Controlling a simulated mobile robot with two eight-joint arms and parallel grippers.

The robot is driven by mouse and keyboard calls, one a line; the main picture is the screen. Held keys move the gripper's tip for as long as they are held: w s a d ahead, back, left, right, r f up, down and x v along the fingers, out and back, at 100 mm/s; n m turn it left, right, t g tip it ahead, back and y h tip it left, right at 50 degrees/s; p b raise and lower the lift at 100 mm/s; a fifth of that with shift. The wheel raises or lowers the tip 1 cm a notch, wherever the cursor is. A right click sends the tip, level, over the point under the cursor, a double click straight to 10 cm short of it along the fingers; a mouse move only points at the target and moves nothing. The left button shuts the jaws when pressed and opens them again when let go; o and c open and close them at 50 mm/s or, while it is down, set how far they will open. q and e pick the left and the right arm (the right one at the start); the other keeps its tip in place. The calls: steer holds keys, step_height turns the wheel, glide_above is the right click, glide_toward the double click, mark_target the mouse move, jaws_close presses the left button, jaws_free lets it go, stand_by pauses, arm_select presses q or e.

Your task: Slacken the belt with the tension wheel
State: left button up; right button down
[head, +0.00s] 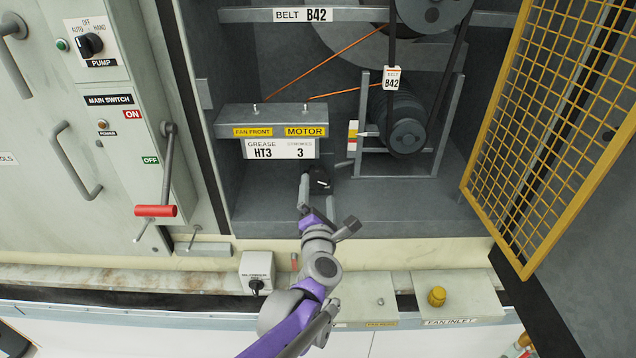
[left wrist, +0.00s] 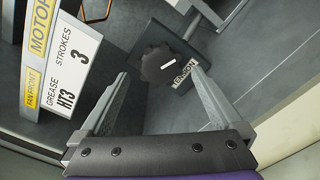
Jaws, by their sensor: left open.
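The tension wheel is a black lobed knob (left wrist: 165,66) on a dark plate with a partly hidden "TENSION" label (left wrist: 186,74). In the head view the wheel (head: 321,181) sits low in the cabinet, partly hidden by my gripper. My left gripper (head: 317,197) is open, its fingers pointing at the wheel. In the left wrist view the wheel shows between and beyond the two fingertips; I cannot tell whether they touch it. The black belt (head: 446,88) runs from the upper pulley (head: 432,12) down to the motor pulley (head: 407,136). My right gripper is not in view.
A grease block (head: 265,117) labelled "FAN FRONT" and "MOTOR" is above the wheel. A yellow mesh door (head: 550,130) stands open at the right. A main switch with a red handle (head: 155,211) is at the left.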

arm_select(q)
steer(key=s, duration=0.4)
steer(key=shift+s, duration=0.3)
